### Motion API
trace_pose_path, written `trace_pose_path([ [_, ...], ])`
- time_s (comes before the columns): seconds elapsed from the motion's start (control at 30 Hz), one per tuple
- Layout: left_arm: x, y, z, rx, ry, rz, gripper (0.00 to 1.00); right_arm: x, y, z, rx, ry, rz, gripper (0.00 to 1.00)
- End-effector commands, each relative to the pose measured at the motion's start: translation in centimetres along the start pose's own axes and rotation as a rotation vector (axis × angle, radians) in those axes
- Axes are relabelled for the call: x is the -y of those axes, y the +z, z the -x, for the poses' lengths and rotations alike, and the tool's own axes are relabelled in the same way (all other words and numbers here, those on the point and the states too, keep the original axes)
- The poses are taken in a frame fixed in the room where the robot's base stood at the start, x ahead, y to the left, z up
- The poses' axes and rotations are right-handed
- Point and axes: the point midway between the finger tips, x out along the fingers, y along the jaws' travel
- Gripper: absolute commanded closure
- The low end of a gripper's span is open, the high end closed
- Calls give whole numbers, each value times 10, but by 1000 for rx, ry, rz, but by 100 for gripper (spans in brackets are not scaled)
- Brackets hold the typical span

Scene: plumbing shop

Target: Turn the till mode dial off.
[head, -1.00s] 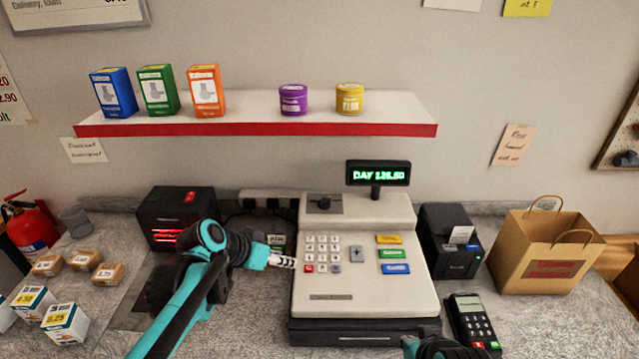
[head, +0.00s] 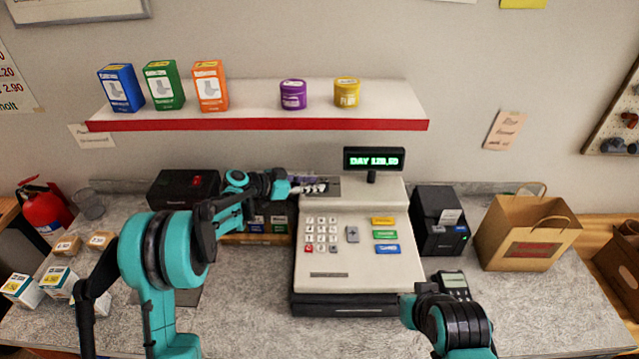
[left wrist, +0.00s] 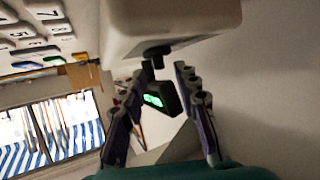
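The till (head: 362,270) stands on the counter, its display (head: 374,159) lit green with text starting "DAY". The mode dial is on the till's upper left panel; in the head view my left gripper (head: 318,187) largely covers it. In the left wrist view a dark knob, apparently the dial (left wrist: 156,51), sticks out from the upside-down till housing (left wrist: 175,22). The fingers (left wrist: 160,108) are apart on either side, with the display behind between them; contact with the dial is not visible. My right gripper (head: 420,298) is low, at the till's front right corner; its fingers are unclear.
A shelf (head: 260,124) with boxes and tins hangs above the till. A black printer (head: 437,222), a paper bag (head: 525,235) and a card terminal (head: 453,283) stand to the right. A dark box (head: 180,188) stands behind my left arm; small boxes are at left.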

Motion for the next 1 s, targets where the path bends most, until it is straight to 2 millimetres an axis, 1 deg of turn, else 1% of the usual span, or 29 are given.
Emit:
trace_pose_path([
  [0.03,0,0,-8,0,1,-1,69,0,0,-1,0,0,0,100],
  [0.1,0,0,-17,1,2,0,69,0,1,-1,0,0,0,100],
  [0.2,0,0,-25,1,0,1,69,0,1,-1,0,0,0,100],
  [0.3,0,0,-28,1,-1,2,69,0,1,-1,0,0,0,100],
  [0.5,0,0,-28,1,-1,2,69,0,1,-1,0,0,0,100],
  [0.53,0,0,-28,1,-1,2,72,0,1,-1,0,0,0,100],
  [0.63,0,0,-28,1,-1,2,98,0,1,-1,0,0,0,100],
  [0.67,0,0,-28,1,-1,2,100,0,1,-1,0,0,0,100],
  [1.0,-1,0,-28,1,-14,7,100,0,2,-2,0,0,0,100],
])
